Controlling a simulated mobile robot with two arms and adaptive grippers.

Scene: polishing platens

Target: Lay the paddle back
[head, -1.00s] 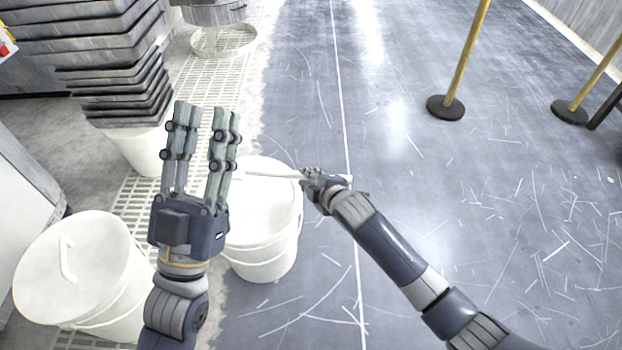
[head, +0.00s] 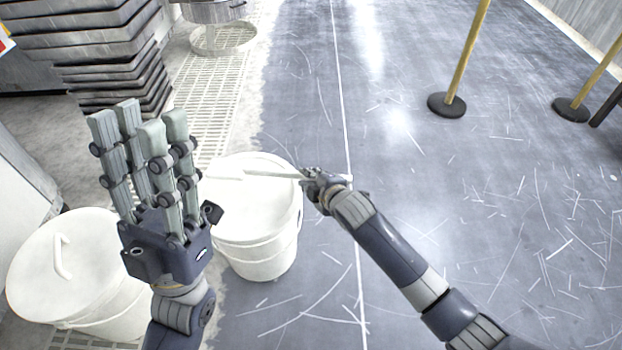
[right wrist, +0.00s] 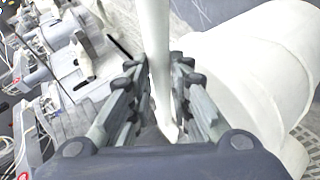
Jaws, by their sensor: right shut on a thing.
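The paddle (head: 272,175) is a thin white stick, held roughly level over the top of a white bucket (head: 262,262) in the head view. My right gripper (head: 312,178) is shut on it at its right end, beside the bucket's rim. In the right wrist view the paddle (right wrist: 160,50) runs between the fingers of my right gripper (right wrist: 155,90). Its far left end blends into the white bucket, so I cannot tell whether it touches it. My left gripper (head: 140,122) is open and empty, fingers pointing up, left of the bucket.
A second white bucket (head: 95,255) with a handle on top stands at the left. A stack of grey slabs (head: 95,50) rises behind. Posts with black bases (head: 447,105) stand at the right. The scratched grey floor (head: 480,210) is mostly clear.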

